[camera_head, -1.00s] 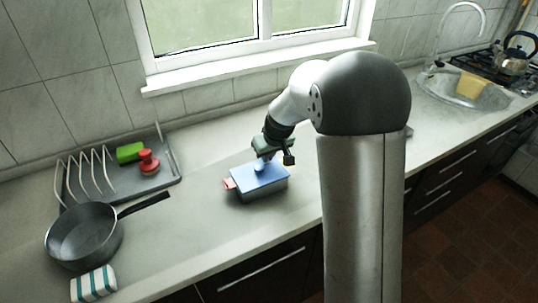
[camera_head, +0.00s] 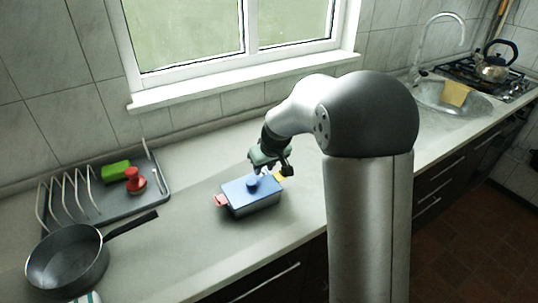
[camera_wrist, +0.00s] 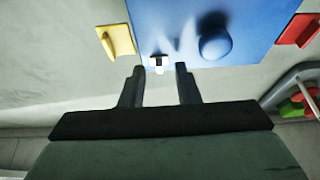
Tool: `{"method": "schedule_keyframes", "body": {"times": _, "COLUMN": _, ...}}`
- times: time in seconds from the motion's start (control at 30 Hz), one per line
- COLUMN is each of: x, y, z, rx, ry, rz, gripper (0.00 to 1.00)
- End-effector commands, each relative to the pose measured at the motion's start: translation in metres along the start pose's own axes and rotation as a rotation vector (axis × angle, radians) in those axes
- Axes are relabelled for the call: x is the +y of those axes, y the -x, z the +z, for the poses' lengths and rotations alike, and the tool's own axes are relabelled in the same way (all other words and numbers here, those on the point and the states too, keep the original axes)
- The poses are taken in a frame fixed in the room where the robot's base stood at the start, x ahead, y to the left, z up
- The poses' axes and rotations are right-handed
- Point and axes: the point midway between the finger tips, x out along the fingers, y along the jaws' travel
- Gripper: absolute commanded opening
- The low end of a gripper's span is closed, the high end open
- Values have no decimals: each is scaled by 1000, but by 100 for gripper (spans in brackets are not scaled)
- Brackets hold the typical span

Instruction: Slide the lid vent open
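A rectangular pot has a blue lid (camera_head: 238,190) with a round blue knob (camera_head: 252,183), which also shows in the wrist view (camera_wrist: 215,46). It has a red handle (camera_head: 221,201) at one end and a yellow handle (camera_wrist: 117,41) at the other.
A dish rack (camera_head: 108,200) with a green block and a red item stands left of the pot. A dark frying pan (camera_head: 66,262) lies at the front left. The window wall is behind; counter around the pot is clear.

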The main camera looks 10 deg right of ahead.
Motion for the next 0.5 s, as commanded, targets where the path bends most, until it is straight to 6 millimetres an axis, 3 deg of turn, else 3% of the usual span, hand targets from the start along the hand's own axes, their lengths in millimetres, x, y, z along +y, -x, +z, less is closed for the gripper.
{"method": "schedule_keyframes", "body": {"times": 0.17, "x": 0, "y": 31, "z": -1, "rx": 6, "ry": 0, "rz": 3, "gripper": 29}}
{"method": "schedule_keyframes", "body": {"times": 0.5, "x": 0, "y": 115, "z": 0, "rx": 5, "ry": 0, "rz": 3, "gripper": 29}}
